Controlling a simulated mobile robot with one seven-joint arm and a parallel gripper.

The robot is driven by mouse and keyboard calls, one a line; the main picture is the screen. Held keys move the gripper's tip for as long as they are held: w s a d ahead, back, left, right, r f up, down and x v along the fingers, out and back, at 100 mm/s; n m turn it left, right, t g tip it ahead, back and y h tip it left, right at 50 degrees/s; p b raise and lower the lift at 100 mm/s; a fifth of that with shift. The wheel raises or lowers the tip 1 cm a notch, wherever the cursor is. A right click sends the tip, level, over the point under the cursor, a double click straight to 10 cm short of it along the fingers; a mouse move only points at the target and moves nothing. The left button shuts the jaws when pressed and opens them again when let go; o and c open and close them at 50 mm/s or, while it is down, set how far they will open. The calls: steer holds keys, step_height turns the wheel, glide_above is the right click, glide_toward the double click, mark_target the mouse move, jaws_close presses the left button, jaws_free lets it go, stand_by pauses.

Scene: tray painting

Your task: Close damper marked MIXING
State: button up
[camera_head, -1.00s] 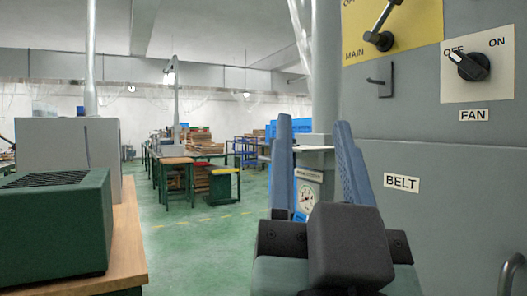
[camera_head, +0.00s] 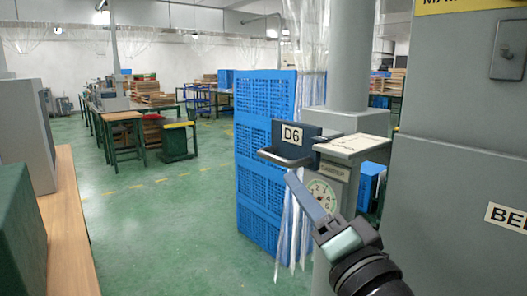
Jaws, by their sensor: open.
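My gripper (camera_head: 300,190) reaches in from the bottom right and points up and to the left. It is seen from the side, with one blue-grey finger clear and the other not distinguishable. It is open, with nothing seen held.
A grey cabinet (camera_head: 450,215) fills the right side. A wooden bench (camera_head: 66,230) runs along the left. Green floor (camera_head: 165,230) is clear between.

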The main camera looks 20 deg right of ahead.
mark_target(273, 158)
steer(key=x, duration=1.1)
steer(key=shift+w, duration=0.1)
jaws_close()
stand_by(1.1)
